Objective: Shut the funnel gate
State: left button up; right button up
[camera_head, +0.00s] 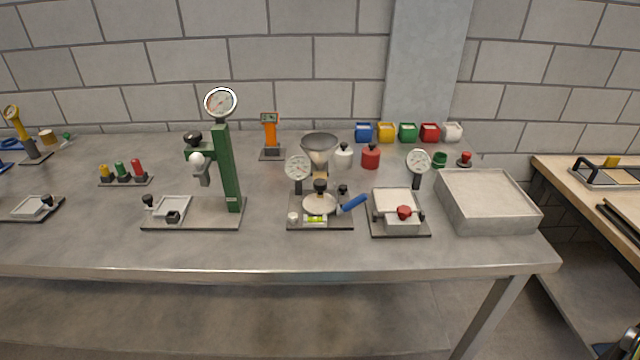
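The funnel (320,146) is a grey metal cone standing upright at the back of a small dark base (335,225) in the middle of the bench. Its lower end is partly hidden behind a black knob (320,186). In front are a round pale pan (319,205), a blue handle (354,203) pointing right, and a green bubble level (315,219). A second black knob (343,189) stands to the right. I cannot make out which part is the gate, or whether it is open. Neither of my grippers can be made out.
A dial gauge (297,168) stands close left of the funnel; a white jar (344,155) and red jar (371,156) are right behind. A green press (230,170) stands left, a red-knobbed device (401,225) right. The bench front (320,250) is clear.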

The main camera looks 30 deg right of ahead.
aim_at(320, 179)
jog(key=u, duration=1.85)
jog(key=k, duration=0.85)
jog(key=z, duration=1.6)
jog(key=i, duration=0.5)
